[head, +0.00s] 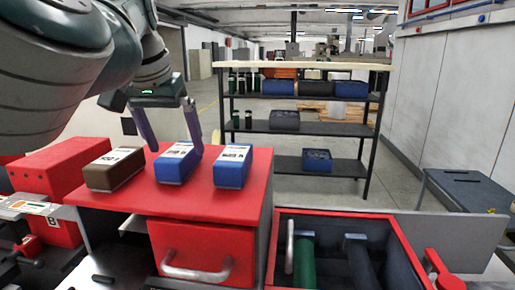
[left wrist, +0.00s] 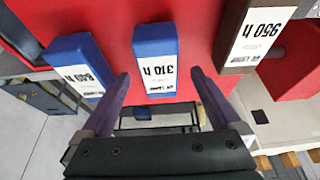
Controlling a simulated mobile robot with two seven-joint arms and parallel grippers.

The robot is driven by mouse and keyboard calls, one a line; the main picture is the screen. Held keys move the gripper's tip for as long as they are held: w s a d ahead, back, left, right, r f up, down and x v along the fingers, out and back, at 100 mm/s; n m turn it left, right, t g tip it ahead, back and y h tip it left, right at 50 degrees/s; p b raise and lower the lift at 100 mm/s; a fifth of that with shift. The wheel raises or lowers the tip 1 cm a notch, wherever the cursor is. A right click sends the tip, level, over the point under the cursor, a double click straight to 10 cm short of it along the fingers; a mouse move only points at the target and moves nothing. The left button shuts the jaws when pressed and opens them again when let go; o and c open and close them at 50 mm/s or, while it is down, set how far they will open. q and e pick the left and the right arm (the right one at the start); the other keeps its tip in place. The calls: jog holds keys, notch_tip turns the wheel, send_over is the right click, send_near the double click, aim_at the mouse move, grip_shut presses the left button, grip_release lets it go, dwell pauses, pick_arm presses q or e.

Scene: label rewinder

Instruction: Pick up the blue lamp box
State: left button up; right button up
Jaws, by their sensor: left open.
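Two blue boxes with white labels lie on the red cabinet top. The middle blue box (head: 172,172), labelled "310 h" in the left wrist view (left wrist: 155,50), is in line with my left gripper (head: 176,152). The other blue box (head: 231,178) lies to its right in the head view; its label in the left wrist view (left wrist: 72,48) seems to read "840 h". My left gripper is open and empty, fingers pointing down. Its fingertips show on either side of the middle box's near end in the left wrist view (left wrist: 160,74); I cannot tell their exact height. My right gripper is not in view.
A brown box (head: 112,178), labelled "950 h", lies left of the blue boxes. The cabinet (head: 245,205) has a drawer with a handle. A red-rimmed bin (head: 400,240) with dark and green rolls stands at right. A dark shelf rack (head: 340,128) stands behind.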

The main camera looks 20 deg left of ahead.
aim_at(178, 150)
pick_arm(q)
jog(key=shift+p+x, duration=0.3)
jog(key=shift+x, duration=1.3)
jog(key=shift+w+f, duration=0.15)
jog(key=shift+w, duration=0.05)
jog(key=shift+c, duration=0.4)
grip_shut()
